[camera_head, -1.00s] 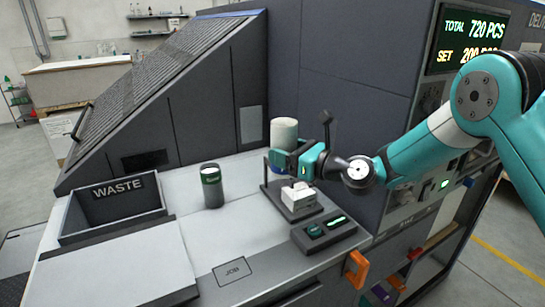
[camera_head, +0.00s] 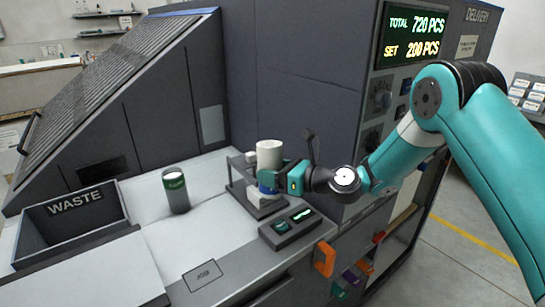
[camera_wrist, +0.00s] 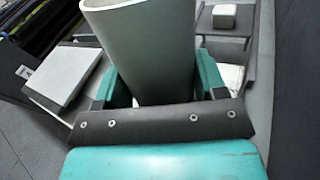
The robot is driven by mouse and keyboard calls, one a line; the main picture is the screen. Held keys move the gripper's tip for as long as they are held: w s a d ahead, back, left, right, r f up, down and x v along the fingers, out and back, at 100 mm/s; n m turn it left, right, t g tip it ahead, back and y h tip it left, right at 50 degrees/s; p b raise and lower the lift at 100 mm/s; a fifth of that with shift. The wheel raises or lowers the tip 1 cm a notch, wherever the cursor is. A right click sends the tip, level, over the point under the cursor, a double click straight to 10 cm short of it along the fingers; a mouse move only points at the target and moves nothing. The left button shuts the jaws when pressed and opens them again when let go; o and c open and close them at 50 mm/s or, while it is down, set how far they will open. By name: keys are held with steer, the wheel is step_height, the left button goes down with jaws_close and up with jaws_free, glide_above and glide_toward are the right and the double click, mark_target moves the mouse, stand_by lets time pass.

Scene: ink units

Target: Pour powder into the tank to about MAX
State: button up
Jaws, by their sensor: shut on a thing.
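My gripper (camera_head: 272,178) is shut on a whitish cylinder (camera_head: 269,154), which stands about upright with a blue part low down, by the fingers. No powder shows. I cannot tell which thing is the tank, and no MAX mark is readable.
A dark canister with a green band (camera_head: 176,190) stands on the pale worktop. Left of it is a WASTE bin (camera_head: 75,240). A small control box (camera_head: 287,224) with green lights sits right of the stand. The tall dark machine (camera_head: 290,80) rises behind.

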steer(key=shift+w+r+p, duration=0.1)
steer(key=shift+r+p, duration=0.1)
steer(key=shift+p, duration=0.3)
steer(key=m+p, duration=0.1)
steer(key=p, duration=0.3)
steer(key=shift+w+a+r+g+h, duration=0.1)
steer(key=shift+w+r+g+h, duration=0.2)
steer(key=shift+g+h, duration=0.1)
steer(key=shift+w+m+g+p, duration=0.2)
steer(key=shift+m+g+p, duration=0.1)
steer(key=shift+p, duration=0.65)
